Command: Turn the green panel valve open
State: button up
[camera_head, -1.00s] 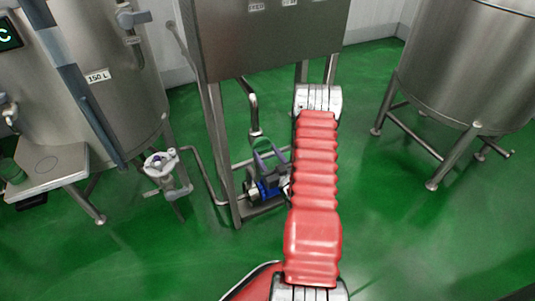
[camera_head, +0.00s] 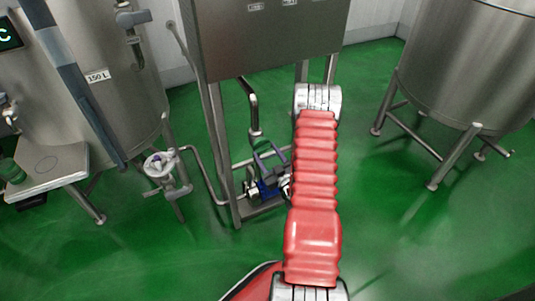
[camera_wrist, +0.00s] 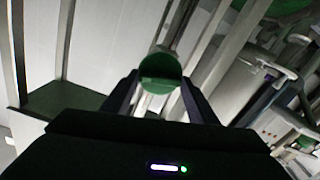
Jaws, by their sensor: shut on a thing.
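In the wrist view a round green knob, which looks like the green panel valve (camera_wrist: 160,68), sits between the fingertips of my gripper (camera_wrist: 158,88). Both dark fingers close on it from its two sides. In the head view my gripper (camera_head: 271,154) is low by the frame of the steel panel (camera_head: 270,38), partly behind my red arm.
A steel tank marked 150 L (camera_head: 98,76) stands at the left, and another tank (camera_head: 470,70) on legs stands at the right. A pipe valve (camera_head: 160,164) juts out left of the panel frame. The green floor (camera_head: 400,240) is clear at the front right.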

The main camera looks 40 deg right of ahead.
jog(key=shift+a+f+n, duration=0.1)
jog(key=shift+n, duration=3.65)
jog(key=shift+a+f+n, duration=0.1)
jog(key=shift+n, duration=3.65)
jog(key=o, duration=1)
jog(key=shift+d+r, duration=0.1)
jog(key=shift+o, duration=0.2)
jog(key=shift+s, duration=0.1)
jog(key=v, duration=1.3)
jog(key=shift+s, duration=0.3)
